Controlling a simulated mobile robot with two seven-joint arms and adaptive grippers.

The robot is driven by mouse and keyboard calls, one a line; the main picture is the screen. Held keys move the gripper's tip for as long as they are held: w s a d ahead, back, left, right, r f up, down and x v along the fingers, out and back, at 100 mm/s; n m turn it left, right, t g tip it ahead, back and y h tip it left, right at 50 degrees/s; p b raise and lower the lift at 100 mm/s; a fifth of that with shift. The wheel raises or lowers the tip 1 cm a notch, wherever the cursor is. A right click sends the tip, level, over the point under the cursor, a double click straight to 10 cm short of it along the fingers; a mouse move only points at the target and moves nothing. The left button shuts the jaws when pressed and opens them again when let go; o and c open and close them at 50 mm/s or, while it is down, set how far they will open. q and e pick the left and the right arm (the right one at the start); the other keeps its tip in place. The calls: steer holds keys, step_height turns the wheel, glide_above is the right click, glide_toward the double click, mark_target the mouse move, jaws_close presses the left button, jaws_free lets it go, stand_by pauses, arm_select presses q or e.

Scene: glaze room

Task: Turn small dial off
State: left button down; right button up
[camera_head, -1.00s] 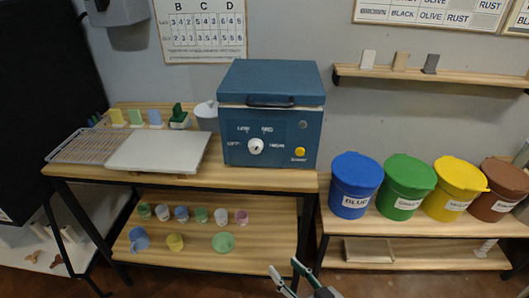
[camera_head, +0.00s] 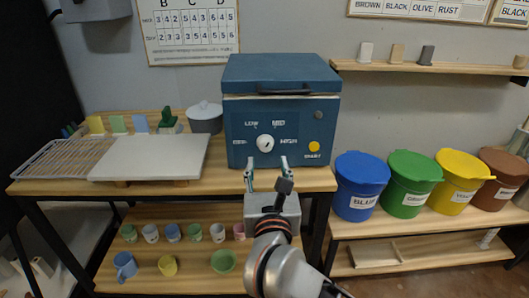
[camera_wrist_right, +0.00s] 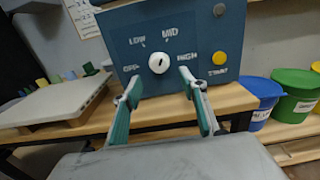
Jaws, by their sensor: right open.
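The small white dial (camera_head: 265,144) is on the front of the blue kiln (camera_head: 240,115), with OFF, LOW, MID and HIGH printed around it. In the right wrist view the dial (camera_wrist_right: 159,63) shows a short dark mark near its middle; which label it points to is hard to tell. My right gripper (camera_head: 267,164) is open, its two fingers just below and in front of the dial. In the right wrist view the open fingertips (camera_wrist_right: 159,82) stand to either side below the dial, with nothing between them. My left gripper is not in view.
A yellow START button (camera_head: 314,147) is right of the dial. A pale board (camera_head: 150,157) and a wire rack (camera_head: 62,160) lie left of the kiln. A blue bucket (camera_head: 358,185) and other coloured buckets stand right. Small cups fill the lower shelf.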

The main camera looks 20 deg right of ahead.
mark_target(266, 147)
steer(key=x, duration=0.7)
steer(key=shift+w+b, duration=0.3)
steer(key=shift+b, duration=0.05)
steer(key=shift+s, duration=0.1)
steer(key=c, duration=1.1)
